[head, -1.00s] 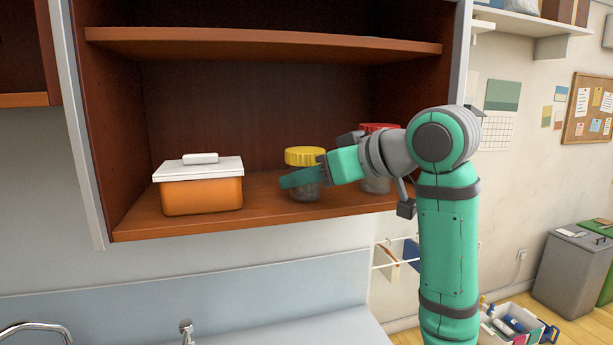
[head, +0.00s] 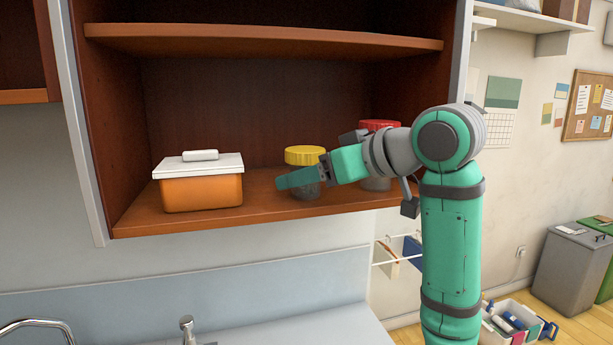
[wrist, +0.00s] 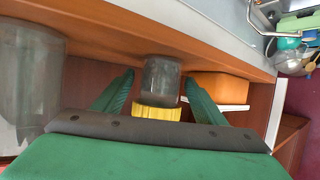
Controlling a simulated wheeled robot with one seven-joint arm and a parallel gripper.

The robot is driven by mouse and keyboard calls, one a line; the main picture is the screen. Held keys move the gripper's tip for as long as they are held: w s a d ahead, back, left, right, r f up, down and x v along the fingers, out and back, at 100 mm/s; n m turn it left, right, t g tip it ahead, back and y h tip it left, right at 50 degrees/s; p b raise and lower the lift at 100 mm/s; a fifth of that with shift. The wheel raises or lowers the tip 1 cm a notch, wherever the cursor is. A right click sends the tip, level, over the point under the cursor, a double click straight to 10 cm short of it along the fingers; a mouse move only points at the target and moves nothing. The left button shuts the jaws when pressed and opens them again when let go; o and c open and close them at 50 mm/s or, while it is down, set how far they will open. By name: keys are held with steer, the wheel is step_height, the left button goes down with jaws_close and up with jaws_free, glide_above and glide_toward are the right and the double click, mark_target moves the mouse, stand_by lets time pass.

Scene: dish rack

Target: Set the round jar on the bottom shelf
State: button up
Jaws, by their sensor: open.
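A round glass jar with a yellow lid (head: 305,155) stands upright on the bottom shelf (head: 260,212) of the open cabinet. My gripper (wrist: 159,80) is open, with one finger on each side of this jar. In the wrist view the jar (wrist: 162,82) sits between the fingers, with visible gaps beside its glass. In the head view the near finger hides part of the jar's body, and the far finger is hidden.
A red-lidded jar (head: 378,126) stands to the right, partly behind my arm; a large glass jar body (wrist: 28,75) shows at the wrist view's left. An orange box with a white lid (head: 200,192) stands to the left. An upper shelf (head: 260,40) is overhead.

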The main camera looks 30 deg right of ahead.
steer(key=v, duration=1)
steer(key=shift+d, duration=0.15)
steer(key=shift+s, duration=0.15)
jaws_close()
steer(key=shift+w, duration=0.2)
stand_by(0.4)
steer(key=shift+s, duration=0.2)
steer(key=shift+w, duration=0.1)
stand_by(0.6)
